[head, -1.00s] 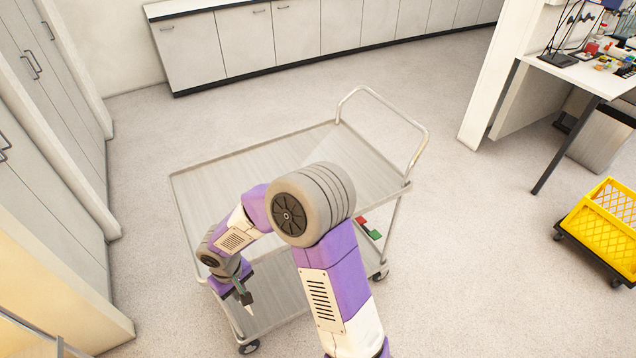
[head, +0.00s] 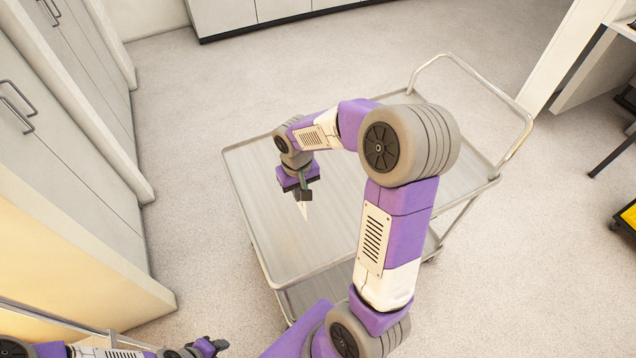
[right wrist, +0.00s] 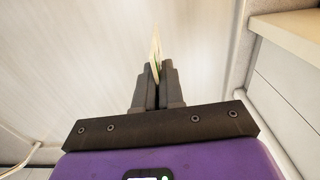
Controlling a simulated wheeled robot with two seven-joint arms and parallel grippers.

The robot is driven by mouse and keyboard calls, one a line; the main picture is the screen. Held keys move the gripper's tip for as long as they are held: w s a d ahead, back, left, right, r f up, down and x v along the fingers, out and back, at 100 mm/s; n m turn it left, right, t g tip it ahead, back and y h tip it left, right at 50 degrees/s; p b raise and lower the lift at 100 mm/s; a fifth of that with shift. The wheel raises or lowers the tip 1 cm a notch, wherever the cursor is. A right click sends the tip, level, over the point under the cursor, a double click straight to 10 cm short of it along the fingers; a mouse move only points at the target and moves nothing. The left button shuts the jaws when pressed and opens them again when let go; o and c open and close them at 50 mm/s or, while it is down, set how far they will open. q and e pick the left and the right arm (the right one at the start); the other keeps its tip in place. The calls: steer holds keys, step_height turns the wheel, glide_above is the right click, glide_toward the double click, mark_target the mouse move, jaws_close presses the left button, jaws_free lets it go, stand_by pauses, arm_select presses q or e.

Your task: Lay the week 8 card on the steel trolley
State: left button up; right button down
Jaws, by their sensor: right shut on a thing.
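The steel trolley (head: 335,232) stands in the middle of the head view, its upper tray bare. My right gripper (head: 302,196) is above the left part of this tray, pointing down. It is shut on a thin white card (head: 303,211), which hangs upright below the fingers. In the right wrist view the card (right wrist: 156,45) shows nearly edge-on between the fingertips (right wrist: 156,72), with a little green on it. Its printed week cannot be read. My left gripper (head: 215,345) is at the bottom left of the head view, away from the trolley; its jaws are unclear.
The trolley's push handle (head: 480,85) rises at the far right end. Tall cabinets (head: 70,130) line the left side. A yellow crate (head: 629,215) is at the right edge. My right arm covers part of the tray's right side.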

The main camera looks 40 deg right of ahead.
mark_target(301, 207)
steer(key=f, duration=0.3)
steer(key=shift+s, duration=0.2)
step_height(301, 207, down, 4)
steer(key=shift+r+b, duration=0.15)
steer(key=shift+b, duration=0.5)
steer(key=shift+w+f, duration=0.15)
steer(key=shift+f, duration=0.15)
steer(key=shift+f, duration=0.2)
steer(key=c, duration=1.3)
jaws_free()
steer(key=shift+o, duration=0.2)
steer(key=shift+r, duration=0.1)
